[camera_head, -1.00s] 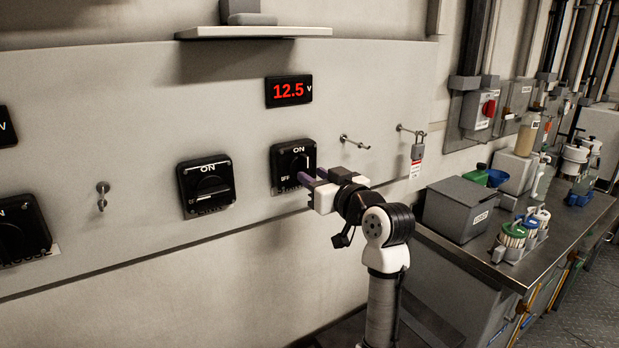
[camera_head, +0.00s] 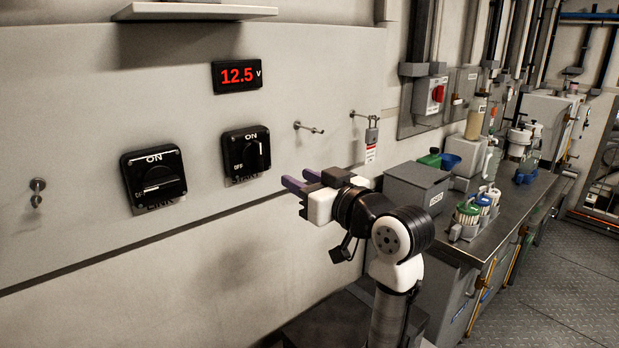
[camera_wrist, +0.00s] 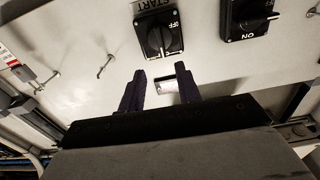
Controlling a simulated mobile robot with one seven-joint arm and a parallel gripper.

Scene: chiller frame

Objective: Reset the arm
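My gripper (camera_head: 299,184) is in front of the wall panel (camera_head: 250,215), below and right of the right black rotary switch (camera_head: 246,153), and apart from it. Its two purple fingers are spread, also in the wrist view (camera_wrist: 160,92). A small pale patch shows between them there; I cannot tell what it is. The right switch's handle stands upright. The left rotary switch (camera_head: 153,179) has its handle level. The wrist view shows the panel upside down, with the upright-handled switch (camera_wrist: 158,37) beyond the fingertips and the other switch (camera_wrist: 250,18) to its right.
A red display (camera_head: 237,76) reads 12.5 V. Pegs (camera_head: 308,128) and a hanging padlock with a tag (camera_head: 371,137) stick out from the wall. A bench (camera_head: 510,205) at right holds a grey box (camera_head: 415,187) and bottles. Open floor (camera_head: 540,285) lies at the right.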

